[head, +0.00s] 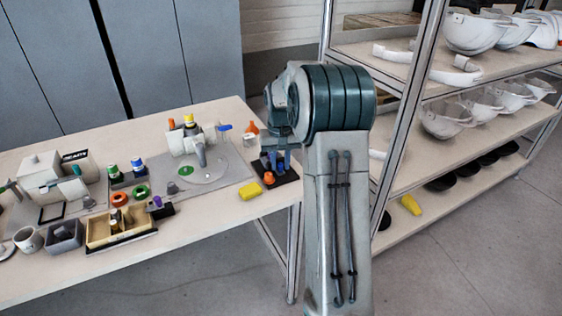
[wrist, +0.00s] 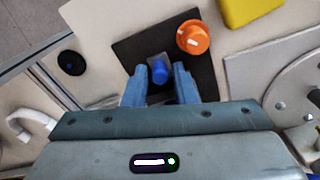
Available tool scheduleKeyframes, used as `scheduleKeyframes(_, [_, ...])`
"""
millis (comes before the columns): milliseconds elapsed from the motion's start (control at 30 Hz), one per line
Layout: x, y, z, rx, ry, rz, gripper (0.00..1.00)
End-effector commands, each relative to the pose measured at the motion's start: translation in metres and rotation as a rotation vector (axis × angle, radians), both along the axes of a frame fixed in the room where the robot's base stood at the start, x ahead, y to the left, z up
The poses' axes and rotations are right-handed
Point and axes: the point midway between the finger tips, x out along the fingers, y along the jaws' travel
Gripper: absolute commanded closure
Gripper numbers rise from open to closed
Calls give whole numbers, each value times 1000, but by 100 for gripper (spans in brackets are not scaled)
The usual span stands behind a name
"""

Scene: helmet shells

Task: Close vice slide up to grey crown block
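A black base plate (wrist: 130,53), which I take for the vice's base, lies on the bench under my gripper; it also shows in the head view (head: 288,177). An orange knob with a white mark (wrist: 193,37) sits on it, to the right of my fingers in the wrist view. A small blue round-ended piece (wrist: 160,72) stands between my two blue fingers, with a gap showing on each side. My gripper (wrist: 160,67) is open and low over the plate. I cannot clearly tell the vice slide or the grey crown block apart; my fingers and palm hide part of the plate.
A yellow block (head: 250,191) lies beside the plate. A grey board with a round disc (head: 203,172) is to the left. A wooden tray (head: 120,229) and several small parts stand further left. A shelf rack with white helmet shells (head: 477,33) is on the right.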

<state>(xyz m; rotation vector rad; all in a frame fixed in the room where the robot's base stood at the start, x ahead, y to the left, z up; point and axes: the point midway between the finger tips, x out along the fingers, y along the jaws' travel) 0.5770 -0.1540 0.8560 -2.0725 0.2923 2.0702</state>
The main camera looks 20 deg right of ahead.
Motion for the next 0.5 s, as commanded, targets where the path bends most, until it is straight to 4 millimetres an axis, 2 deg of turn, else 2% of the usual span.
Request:
scheduleKeyframes(167, [0, 0, 3, 0, 0, 0, 75])
scheduleKeyframes(267, [0, 0, 14, -2, -2, 0, 75])
scheduleKeyframes(500, [1, 0, 66, -1, -5, 0, 75])
